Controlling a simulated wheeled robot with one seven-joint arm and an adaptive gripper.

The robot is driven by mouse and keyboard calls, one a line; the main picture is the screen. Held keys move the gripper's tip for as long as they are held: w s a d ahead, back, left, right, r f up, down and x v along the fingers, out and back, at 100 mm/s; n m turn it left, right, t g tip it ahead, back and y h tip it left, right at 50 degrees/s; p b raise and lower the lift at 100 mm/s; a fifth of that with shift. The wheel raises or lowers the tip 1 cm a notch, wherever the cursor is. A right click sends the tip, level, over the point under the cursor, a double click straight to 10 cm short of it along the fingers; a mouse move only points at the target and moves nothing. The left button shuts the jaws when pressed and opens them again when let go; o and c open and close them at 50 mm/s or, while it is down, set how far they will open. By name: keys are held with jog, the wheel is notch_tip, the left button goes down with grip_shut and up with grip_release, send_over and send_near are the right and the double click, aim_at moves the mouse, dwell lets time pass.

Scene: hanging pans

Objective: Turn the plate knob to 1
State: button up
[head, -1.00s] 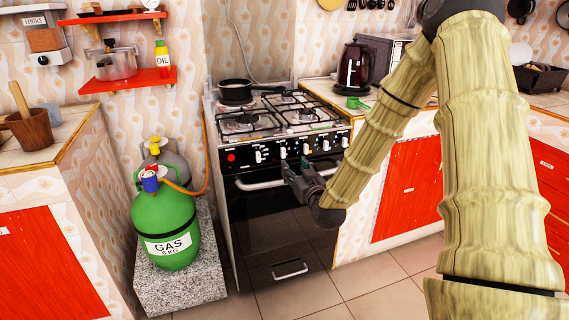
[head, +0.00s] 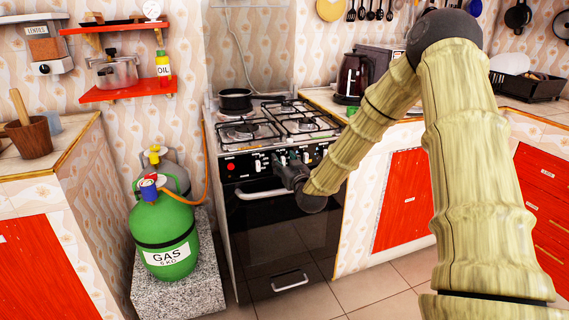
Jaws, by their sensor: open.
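The stove (head: 275,215) stands in the middle of the head view, with a black front panel under its burners. A row of white knobs (head: 258,164) runs along that panel, with a red round button (head: 231,167) at its left end. My gripper (head: 283,161) is at the front panel, over the middle of the knob row, and covers some knobs there. It is open. I cannot tell whether its fingers are around a knob or only in front of one. The numbers on the knobs are too small to read.
A black pan (head: 235,100) sits on the back left burner. The oven handle (head: 262,191) juts out below the panel. A green gas bottle (head: 165,238) stands on a stone block at left. A dark kettle (head: 352,77) stands on the right counter. The floor before the stove is clear.

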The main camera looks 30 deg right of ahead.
jog(key=shift+w, duration=0.1)
jog(key=c, duration=0.9)
jog(key=shift+m, duration=0.4)
jog(key=m, duration=0.3)
jog(key=shift+d+m+p, duration=0.2)
jog(key=shift+m+p, duration=0.1)
jog(key=shift+p, duration=0.05)
jog(key=shift+d+f+m, duration=0.1)
jog(key=shift+f+m, duration=0.1)
jog(key=shift+m, duration=1.9)
jog(key=o, duration=0.9)
